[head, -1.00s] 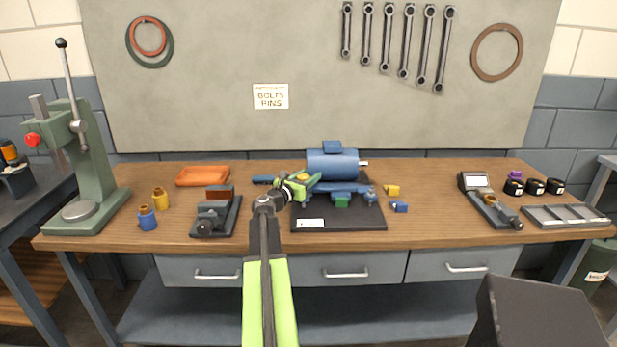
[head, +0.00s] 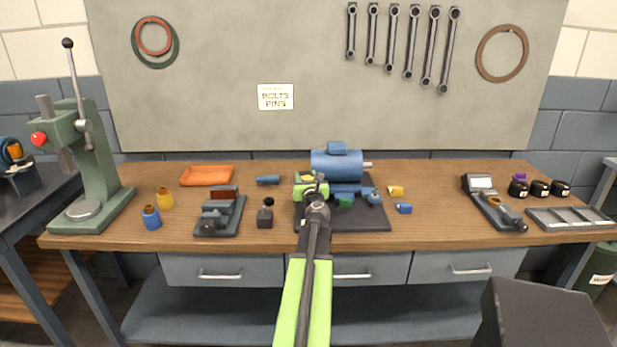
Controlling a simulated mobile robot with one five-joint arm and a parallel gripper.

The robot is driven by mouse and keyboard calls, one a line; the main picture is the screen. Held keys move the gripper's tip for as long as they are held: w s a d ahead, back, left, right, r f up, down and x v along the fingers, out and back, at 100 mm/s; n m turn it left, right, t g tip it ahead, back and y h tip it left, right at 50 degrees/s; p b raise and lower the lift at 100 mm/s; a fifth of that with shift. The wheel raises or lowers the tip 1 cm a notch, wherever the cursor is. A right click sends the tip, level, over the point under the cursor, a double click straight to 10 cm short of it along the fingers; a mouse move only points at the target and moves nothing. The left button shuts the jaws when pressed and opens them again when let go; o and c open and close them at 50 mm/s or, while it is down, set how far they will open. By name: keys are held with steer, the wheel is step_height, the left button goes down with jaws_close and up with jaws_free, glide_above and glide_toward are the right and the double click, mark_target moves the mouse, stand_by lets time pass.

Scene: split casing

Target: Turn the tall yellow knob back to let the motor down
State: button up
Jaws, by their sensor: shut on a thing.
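The blue motor (head: 337,164) lies on its side over a dark base plate (head: 362,222), with its shaft pointing right. My gripper (head: 309,182), with lime-green fingers, is at the left end of the motor assembly. It is shut on a small yellow piece (head: 307,179), which looks like the top of the tall yellow knob. My fingers and wrist hide most of this knob and the left part of the plate. A green piece (head: 344,201) and blue parts show below the motor.
A dark block with a knob (head: 265,216) and a blue cylinder (head: 268,180) stand left of my arm. A vise (head: 219,214) and orange tray (head: 207,176) are further left. Yellow (head: 396,190) and blue (head: 404,208) small pieces lie right of the plate.

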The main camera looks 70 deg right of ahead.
steer(key=n+t+y, duration=0.1)
steer(key=t, duration=0.1)
steer(key=n+t+y, duration=0.2)
steer(key=shift+w+a+t, duration=0.1)
steer(key=shift+w+t, duration=0.2)
steer(key=shift+w, duration=0.1)
steer(key=n+t+y, duration=0.2)
steer(key=y, duration=0.1)
steer(key=n+t+y, duration=0.1)
steer(key=y, duration=0.1)
steer(key=shift+w+a+r+n, duration=0.1)
steer(key=shift+w+a+n, duration=0.2)
steer(key=shift+n, duration=0.1)
steer(key=n+t+y, duration=0.1)
steer(key=n+y, duration=0.1)
steer(key=y, duration=0.1)
steer(key=a+n+t+y, duration=0.1)
steer(key=n+y, duration=0.1)
steer(key=y, duration=0.1)
steer(key=shift+w+r+b, duration=0.1)
steer(key=shift+b, duration=0.3)
steer(key=shift+a+n+y, duration=0.25)
steer(key=shift+n+y, duration=0.35)
steer(key=shift+y, duration=0.45)
steer(key=shift+a+n+y, duration=0.2)
steer(key=shift+n+y, duration=0.4)
steer(key=shift+y, duration=0.45)
steer(key=o, duration=1.1)
steer(key=shift+a, duration=0.1)
